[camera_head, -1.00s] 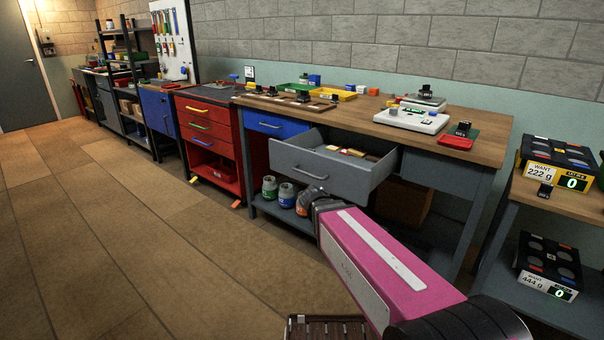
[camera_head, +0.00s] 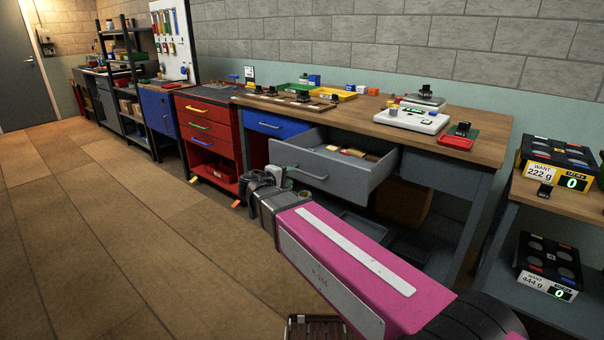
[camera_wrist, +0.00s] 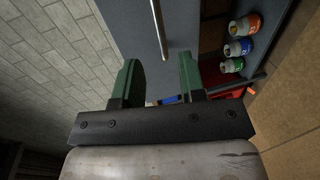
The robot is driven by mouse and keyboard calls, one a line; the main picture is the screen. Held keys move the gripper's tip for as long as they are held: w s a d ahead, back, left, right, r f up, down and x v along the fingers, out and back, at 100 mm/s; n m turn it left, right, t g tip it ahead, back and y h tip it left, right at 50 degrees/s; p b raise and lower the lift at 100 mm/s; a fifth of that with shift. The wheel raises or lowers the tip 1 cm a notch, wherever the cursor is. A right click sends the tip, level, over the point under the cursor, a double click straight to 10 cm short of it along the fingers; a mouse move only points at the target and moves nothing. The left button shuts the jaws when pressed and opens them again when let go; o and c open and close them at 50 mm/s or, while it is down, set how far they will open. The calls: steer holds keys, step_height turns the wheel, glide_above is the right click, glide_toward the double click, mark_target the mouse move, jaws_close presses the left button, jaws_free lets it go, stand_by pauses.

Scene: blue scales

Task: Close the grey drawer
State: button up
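The grey drawer (camera_head: 322,172) under the wooden workbench is pulled well out, with several small items inside it. Its front and light metal bar handle (camera_head: 307,174) face the room; the handle also shows in the wrist view (camera_wrist: 159,28). My gripper (camera_head: 284,174) is in front of the drawer, near the left part of its front. In the wrist view my gripper (camera_wrist: 162,80) has its two green fingers spread apart with nothing between them. The drawer front lies ahead of the fingers, and I cannot tell whether they touch it.
A blue drawer (camera_head: 268,124) left of the grey one is shut. A red cabinet (camera_head: 209,130) stands further left. Several jars (camera_wrist: 240,45) are on the bench's lower shelf. Scales and trays stand on the workbench top (camera_head: 470,143). The floor (camera_head: 130,220) at left is clear.

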mark_target(301, 172)
steer(key=x, duration=0.8)
steer(key=shift+w+d, duration=0.1)
steer(key=shift+w, duration=0.05)
jaws_close()
